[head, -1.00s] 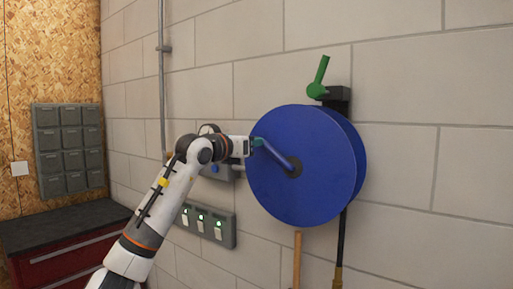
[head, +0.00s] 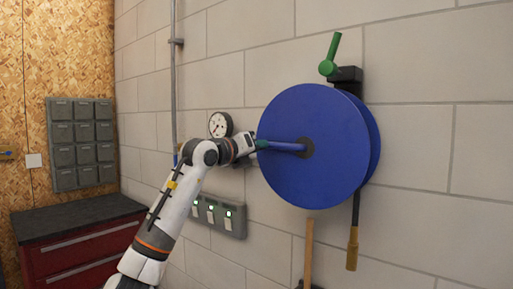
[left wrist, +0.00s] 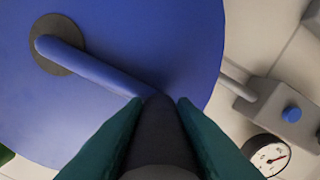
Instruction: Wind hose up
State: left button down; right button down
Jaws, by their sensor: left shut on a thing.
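The blue hose reel (head: 318,180) is mounted on the block wall, right of centre in the head view. Its blue crank arm (head: 288,147) runs left from the grey hub (head: 306,148), almost level. A short black hose (head: 355,207) hangs below the reel's right side and ends in a brass-coloured nozzle (head: 352,250). My left gripper (head: 262,144) is at the crank's outer end. In the left wrist view its green fingers close on the dark crank handle (left wrist: 160,130). A green lever (head: 330,58) tilts up on the black bracket above the reel. My right gripper is out of view.
A gauge (head: 220,124) and a grey box with a blue button (left wrist: 291,113) sit on the wall near my left gripper. A lit switch panel (head: 218,215) is below my arm. A wooden handle (head: 308,255) stands under the reel. A red cabinet (head: 75,245) is at left.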

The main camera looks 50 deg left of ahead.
pick_arm(q)
jog(key=shift+f, duration=0.15)
jog(key=c, duration=1.2)
grip_release()
jog(key=s+b, duration=0.2)
jog(key=s, duration=0.2)
jog(key=s+b, duration=0.1)
jog(key=s, duration=0.3)
jog(key=s+d+b, duration=0.1)
jog(key=s+b, duration=0.1)
jog(key=s, duration=0.2)
jog(key=shift+d+b, duration=0.1)
jog(key=shift+b, duration=0.2)
jog(key=shift+w, duration=0.1)
